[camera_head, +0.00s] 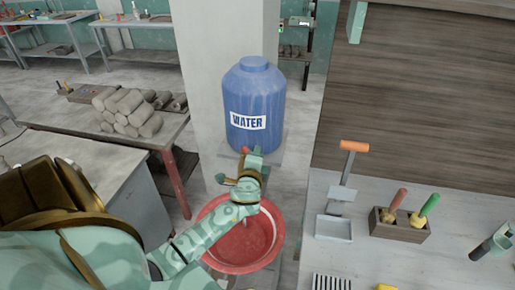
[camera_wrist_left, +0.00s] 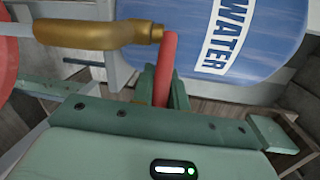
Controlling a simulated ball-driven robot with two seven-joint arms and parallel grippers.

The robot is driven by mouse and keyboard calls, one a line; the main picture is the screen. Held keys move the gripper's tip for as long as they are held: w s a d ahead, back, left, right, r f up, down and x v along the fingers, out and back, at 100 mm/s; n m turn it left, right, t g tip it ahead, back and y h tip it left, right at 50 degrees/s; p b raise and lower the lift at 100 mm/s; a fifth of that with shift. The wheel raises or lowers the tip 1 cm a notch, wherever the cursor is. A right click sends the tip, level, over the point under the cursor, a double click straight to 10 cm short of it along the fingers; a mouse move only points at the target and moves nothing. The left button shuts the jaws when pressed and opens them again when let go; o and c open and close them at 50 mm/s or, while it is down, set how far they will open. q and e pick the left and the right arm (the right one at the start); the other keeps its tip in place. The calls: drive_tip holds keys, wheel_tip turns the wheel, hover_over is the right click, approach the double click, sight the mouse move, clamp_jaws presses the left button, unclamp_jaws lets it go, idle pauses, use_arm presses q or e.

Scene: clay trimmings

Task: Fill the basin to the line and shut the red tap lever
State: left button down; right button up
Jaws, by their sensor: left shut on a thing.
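The blue barrel labelled WATER (camera_head: 255,100) stands by a pale pillar; its side also fills the upper right of the left wrist view (camera_wrist_left: 265,35). My left gripper (camera_head: 249,163) is at the barrel's foot. In the left wrist view its fingers are shut on the red tap lever (camera_wrist_left: 167,65), beside the brass tap (camera_wrist_left: 100,33). A pale strip like a water stream leaves the tap's end. The red basin (camera_head: 274,258) lies below my left forearm, which hides part of it. I cannot make out its line or water level.
A table at left carries stacked clay rolls (camera_head: 128,112). Floor shows between table and pillar.

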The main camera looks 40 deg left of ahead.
use_arm(q)
drive_tip(key=shift+s+m+t+h, duration=0.2)
drive_tip(key=shift+m+t+h, duration=0.1)
drive_tip(key=shift+m+h, duration=0.15)
drive_tip(key=c, duration=1.4)
unclamp_jaws()
drive_tip(key=b+v, duration=0.1)
drive_tip(key=v, duration=1.5)
drive_tip(key=shift+s, duration=0.1)
